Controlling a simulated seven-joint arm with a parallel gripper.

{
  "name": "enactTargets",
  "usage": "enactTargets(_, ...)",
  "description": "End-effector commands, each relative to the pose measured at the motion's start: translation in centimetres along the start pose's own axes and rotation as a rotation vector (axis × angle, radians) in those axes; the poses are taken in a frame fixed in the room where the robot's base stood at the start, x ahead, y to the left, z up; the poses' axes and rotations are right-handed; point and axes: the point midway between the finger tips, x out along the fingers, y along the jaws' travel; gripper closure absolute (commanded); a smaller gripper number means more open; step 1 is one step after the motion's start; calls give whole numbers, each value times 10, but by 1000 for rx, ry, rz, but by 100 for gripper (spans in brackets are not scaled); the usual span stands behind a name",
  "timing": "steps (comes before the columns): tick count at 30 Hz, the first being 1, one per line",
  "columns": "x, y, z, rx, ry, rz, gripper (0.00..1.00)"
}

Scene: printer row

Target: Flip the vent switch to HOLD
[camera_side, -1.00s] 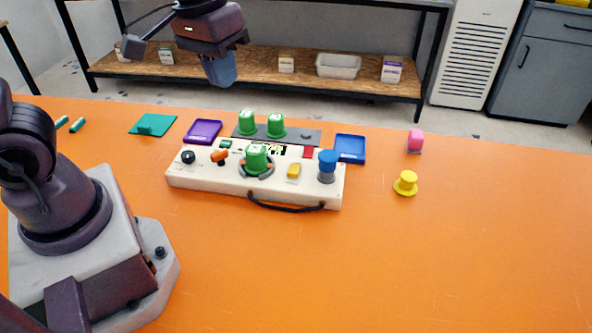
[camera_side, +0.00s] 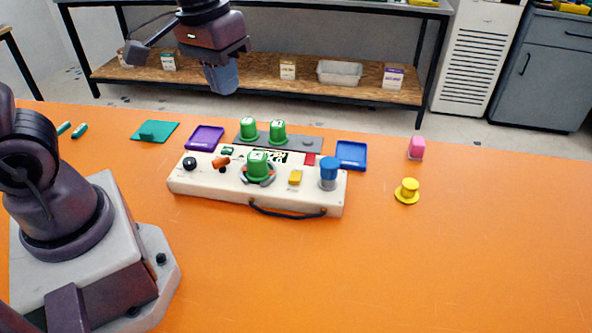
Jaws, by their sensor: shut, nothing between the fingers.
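A cream control box (camera_side: 225,189) lies on the orange table. On its top are a black knob (camera_side: 190,163), an orange lever (camera_side: 221,162), a yellow rocker-like piece (camera_side: 295,177) and a blue knob (camera_side: 328,170). A green cup (camera_side: 257,165) stands in a dark ring mount at the box's middle. The labels are too small to read, so I cannot tell which control is the vent switch or its position. My gripper (camera_side: 224,88) is shut and empty, pointing down, high above and behind the box and clear of it.
Two green cups (camera_side: 248,129) (camera_side: 278,132) stand on a grey strip (camera_side: 300,144) behind the box. A purple tray (camera_side: 204,138) and blue tray (camera_side: 351,155) flank it. A yellow knob-shaped piece (camera_side: 407,191) and pink block (camera_side: 416,148) are at right. The front table is clear.

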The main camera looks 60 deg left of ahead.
Motion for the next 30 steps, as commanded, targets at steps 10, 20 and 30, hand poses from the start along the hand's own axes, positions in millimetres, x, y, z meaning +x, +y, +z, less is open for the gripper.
enactTargets(10, 93, 12, -79, -954, -210, -149, 100)
enactTargets(20, 117, 22, -124, -1826, -177, -242, 100)
enactTargets(30, 125, 23, -121, -2053, -163, -278, 100)
